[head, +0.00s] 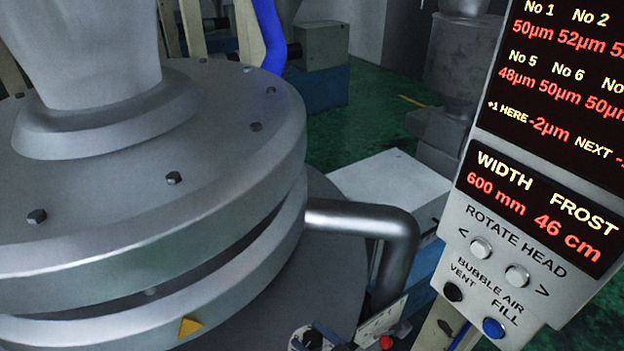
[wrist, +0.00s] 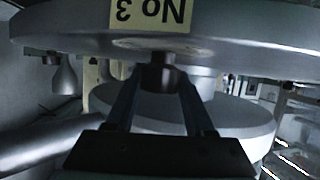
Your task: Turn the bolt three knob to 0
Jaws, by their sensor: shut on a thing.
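The bolt three knob (wrist: 159,76) is a short dark cylinder under the rim of the large metal disc in the wrist view. A pale label (wrist: 150,14) reading "No 3", upside down in this view, is on the rim just above it. My gripper (wrist: 160,88) is shut on the knob, with one dark finger on each side. The knob's angle cannot be read. In the head view, the display (head: 565,60) shows readings for several bolts; the No 3 reading is cut off at the right edge. My gripper and the knob do not show in the head view.
The large round die head (head: 250,140) fills the left of the head view. A bent metal pipe (head: 355,217) leaves its side. A control box (head: 510,250) with buttons hangs at the right. A small panel with a red button (head: 386,342) sits at the bottom.

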